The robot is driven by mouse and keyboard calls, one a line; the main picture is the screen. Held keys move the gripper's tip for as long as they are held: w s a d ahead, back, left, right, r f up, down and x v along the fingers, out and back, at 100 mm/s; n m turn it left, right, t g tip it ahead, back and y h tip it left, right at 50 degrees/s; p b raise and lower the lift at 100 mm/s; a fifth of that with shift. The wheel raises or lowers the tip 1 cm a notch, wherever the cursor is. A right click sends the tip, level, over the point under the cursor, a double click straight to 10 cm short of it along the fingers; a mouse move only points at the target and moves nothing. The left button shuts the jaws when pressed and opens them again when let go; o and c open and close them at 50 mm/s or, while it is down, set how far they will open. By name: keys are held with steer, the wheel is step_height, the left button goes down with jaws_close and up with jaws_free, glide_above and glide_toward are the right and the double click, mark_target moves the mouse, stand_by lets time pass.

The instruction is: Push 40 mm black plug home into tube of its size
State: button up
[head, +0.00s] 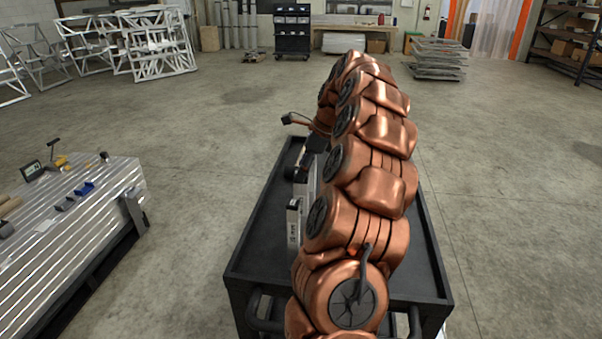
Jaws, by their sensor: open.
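Two upright pale aluminium tubes stand on the black cart in the head view. The nearer tube (293,228) has a dark mark on its face and a dark top end. The farther tube (310,182) is partly covered by my gripper. My gripper (299,172) is a dark shape at the end of my copper arm, low over the farther tube, and is open. Its fingertips are small and partly hidden. I cannot make out the black plug for certain against the dark gripper and cart.
The black cart (262,235) has a raised rim; my arm hides much of its right half. A ribbed aluminium bench (75,235) with small blue and yellow items stands at left. White frames (155,45) and a stack of panels (438,60) stand farther back. Floor between is clear.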

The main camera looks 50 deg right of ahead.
steer(key=v, duration=1)
stand_by(0.4)
steer(key=shift+a, duration=0.1)
